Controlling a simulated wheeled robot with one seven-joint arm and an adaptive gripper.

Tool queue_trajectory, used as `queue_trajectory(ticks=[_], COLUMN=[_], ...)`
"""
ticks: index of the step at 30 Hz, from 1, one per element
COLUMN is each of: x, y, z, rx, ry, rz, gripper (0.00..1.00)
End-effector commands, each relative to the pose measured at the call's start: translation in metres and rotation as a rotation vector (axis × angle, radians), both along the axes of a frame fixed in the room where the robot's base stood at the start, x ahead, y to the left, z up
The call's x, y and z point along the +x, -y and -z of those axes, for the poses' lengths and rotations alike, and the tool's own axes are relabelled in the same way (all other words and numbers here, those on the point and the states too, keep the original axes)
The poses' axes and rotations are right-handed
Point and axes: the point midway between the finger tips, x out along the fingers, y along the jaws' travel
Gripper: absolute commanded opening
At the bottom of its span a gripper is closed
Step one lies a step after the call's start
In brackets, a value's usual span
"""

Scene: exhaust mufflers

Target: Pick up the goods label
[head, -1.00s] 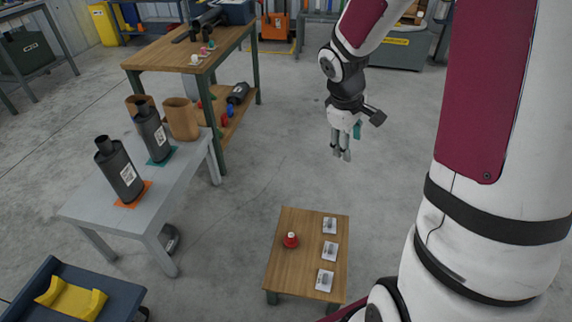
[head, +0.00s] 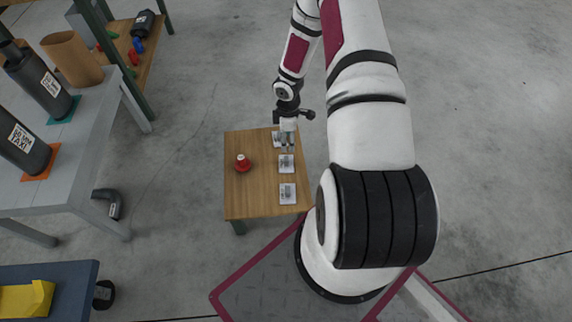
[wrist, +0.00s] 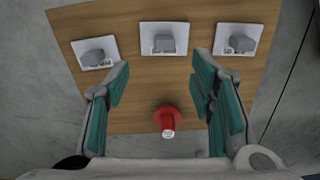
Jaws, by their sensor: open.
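Three white labels, each with a grey raised piece and small dark print, lie in a row on a small wooden table (head: 255,202). In the head view they are the near label (head: 288,194), the middle label (head: 286,164) and the far label (head: 277,139), which my gripper partly covers. In the wrist view they show as the left label (wrist: 97,52), centre label (wrist: 164,39) and right label (wrist: 238,39). I cannot tell which is the goods label. My gripper (wrist: 162,70) is open and empty above the table, its teal-padded fingers spread below the centre label in the picture.
A red, white-topped object (head: 243,163) stands on the table's left part; it also shows between the fingers in the wrist view (wrist: 166,121). A grey table (head: 95,120) with dark mufflers stands at the left. A blue stand (head: 75,285) holds a yellow cradle. Floor right is clear.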

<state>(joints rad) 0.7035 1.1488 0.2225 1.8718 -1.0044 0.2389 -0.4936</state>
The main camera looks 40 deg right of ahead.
Motion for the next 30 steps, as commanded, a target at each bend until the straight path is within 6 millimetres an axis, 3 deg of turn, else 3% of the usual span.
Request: queue_trajectory(ticks=[3,9,19,30], x=[0.000,0.000,-0.001,-0.003], y=[-0.001,-0.001,-0.003,-0.008], z=[0.027,0.058,0.076,0.119], rx=[0.001,0.000,-0.001,-0.002], ry=[-0.002,-0.003,-0.002,-0.001], rz=[0.000,0.001,0.000,0.001], gripper=[0.50,0.50,0.50,0.50])
